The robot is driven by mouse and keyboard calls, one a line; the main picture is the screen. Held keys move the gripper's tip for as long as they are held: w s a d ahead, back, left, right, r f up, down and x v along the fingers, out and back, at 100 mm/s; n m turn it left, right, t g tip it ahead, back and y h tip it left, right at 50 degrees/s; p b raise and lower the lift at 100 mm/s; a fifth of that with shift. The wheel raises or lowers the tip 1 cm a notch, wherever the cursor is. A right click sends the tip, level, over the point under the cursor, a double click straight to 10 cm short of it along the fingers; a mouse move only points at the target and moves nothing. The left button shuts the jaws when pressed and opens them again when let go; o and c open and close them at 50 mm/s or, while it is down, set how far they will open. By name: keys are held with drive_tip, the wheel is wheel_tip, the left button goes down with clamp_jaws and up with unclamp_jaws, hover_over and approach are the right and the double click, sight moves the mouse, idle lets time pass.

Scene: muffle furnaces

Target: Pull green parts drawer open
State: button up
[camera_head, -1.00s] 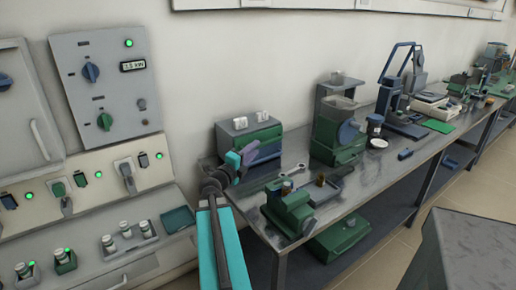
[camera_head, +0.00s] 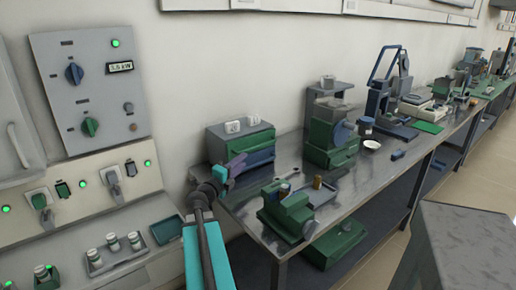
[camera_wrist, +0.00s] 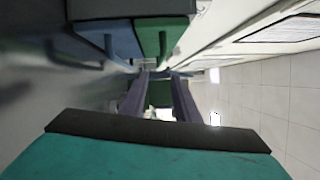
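The small parts cabinet (camera_head: 215,147) stands on the near left end of the metal bench. Its green drawer (camera_head: 262,140) is above a blue drawer (camera_head: 261,157). My gripper (camera_head: 240,161) is in front of the cabinet's left part and hides some of the front. In the wrist view the green drawer (camera_wrist: 178,32) is at top centre with its green handle (camera_wrist: 163,44), just beyond my gripper (camera_wrist: 162,74). The two fingers are apart, with no held object visible between them. I cannot tell whether they straddle the handle or whether the drawer is slightly out.
A green vise-like device (camera_head: 288,210) stands at the bench's front edge, right of my arm. A green machine (camera_head: 330,140) stands farther back. A grey control panel (camera_head: 90,90) is on the left. A grey block (camera_head: 475,245) is at lower right.

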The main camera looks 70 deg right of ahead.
sight(258, 147)
drive_tip(key=shift+p+x, duration=0.45)
drive_tip(key=shift+x, duration=6.3)
clamp_jaws()
